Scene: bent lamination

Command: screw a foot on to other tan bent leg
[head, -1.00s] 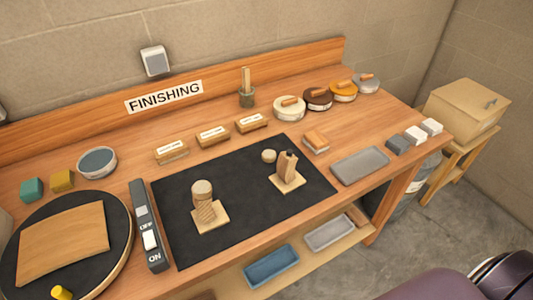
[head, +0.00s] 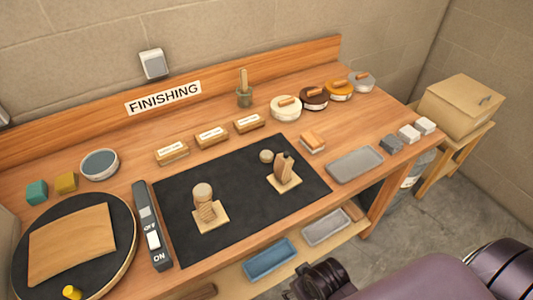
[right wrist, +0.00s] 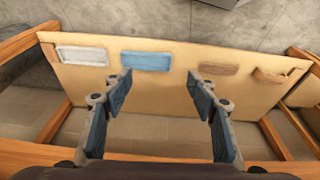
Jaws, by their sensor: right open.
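On the black mat (head: 240,217) in the head view, a tan bent leg (head: 207,211) stands on a square base at the left, with a round cap-like foot (head: 202,191) on top. A second bent leg (head: 282,167) stands on a square base (head: 285,183) at the right, without a round cap. A loose round tan foot (head: 266,156) lies on the mat just behind and left of it. My right gripper (right wrist: 160,88) is open and empty in the right wrist view, above the lower shelf and away from the legs. My left gripper is not in view.
A lower shelf (right wrist: 165,118) holds a grey tray (right wrist: 82,56), a blue tray (right wrist: 146,61) and brown pieces (right wrist: 219,70). On the bench stand a turntable (head: 120,262) with a bent sheet, a switch box (head: 147,215) and several tins (head: 285,108). The mat's front is clear.

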